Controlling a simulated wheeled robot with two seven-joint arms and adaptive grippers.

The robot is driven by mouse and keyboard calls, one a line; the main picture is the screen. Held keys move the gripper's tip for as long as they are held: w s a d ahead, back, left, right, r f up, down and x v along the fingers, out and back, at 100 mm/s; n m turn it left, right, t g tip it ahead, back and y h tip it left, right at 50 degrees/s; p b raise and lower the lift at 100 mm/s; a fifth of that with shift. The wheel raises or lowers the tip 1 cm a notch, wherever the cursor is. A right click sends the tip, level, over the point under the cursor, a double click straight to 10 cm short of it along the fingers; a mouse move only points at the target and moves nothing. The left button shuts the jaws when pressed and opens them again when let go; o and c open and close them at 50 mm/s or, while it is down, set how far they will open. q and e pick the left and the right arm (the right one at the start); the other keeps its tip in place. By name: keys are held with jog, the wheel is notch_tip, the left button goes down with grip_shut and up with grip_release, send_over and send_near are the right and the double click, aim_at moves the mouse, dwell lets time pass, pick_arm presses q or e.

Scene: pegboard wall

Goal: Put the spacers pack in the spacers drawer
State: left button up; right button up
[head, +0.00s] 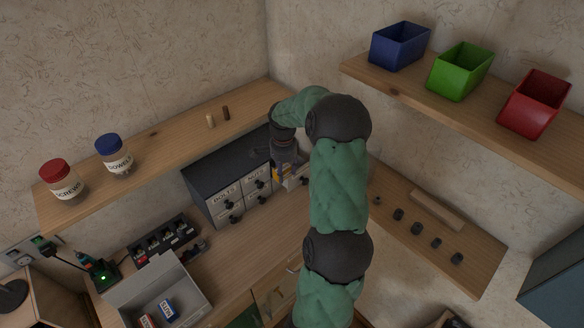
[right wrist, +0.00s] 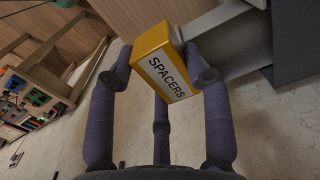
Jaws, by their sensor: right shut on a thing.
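The yellow spacers pack (right wrist: 163,65), with a white SPACERS label, is held between the fingers of my right gripper (right wrist: 163,85) in the right wrist view. In the head view, my right gripper (head: 284,156) points down at the right end of the dark drawer cabinet (head: 211,174), with a bit of yellow showing at its fingers. Drawer fronts with white labels, such as BOLTS, face forward. A light grey drawer-like shape (right wrist: 228,42) juts out beside the pack in the wrist view. My arm hides the cabinet's right end, so the spacers label cannot be read. My left gripper is not in view.
A shelf above the cabinet holds a red-lidded jar (head: 61,180), a blue-lidded jar (head: 114,155) and two small pegs. A grey box (head: 190,280) with small packs stands at the lower left. Blue, green and red bins (head: 535,104) stand on the right shelf.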

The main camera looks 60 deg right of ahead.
jog(key=w+d+p, duration=0.2)
jog(key=w+d, duration=0.1)
jog(key=d, duration=0.8)
jog(key=f, duration=0.5)
jog(key=shift+w+a+f, duration=0.2)
jog(key=shift+f, duration=0.2)
notch_tip(320, 180, down, 5)
jog(key=shift+r, duration=0.2)
jog(key=shift+w+d+f+p, duration=0.1)
jog(key=shift+d+f+p, duration=0.2)
jog(key=shift+f, duration=0.15)
jog(key=shift+a, duration=0.1)
jog(key=shift+f, duration=0.1)
jog(key=o, duration=1.1)
jog(key=shift+f, duration=0.1)
jog(key=shift+o, duration=0.2)
jog(key=shift+r, duration=0.2)
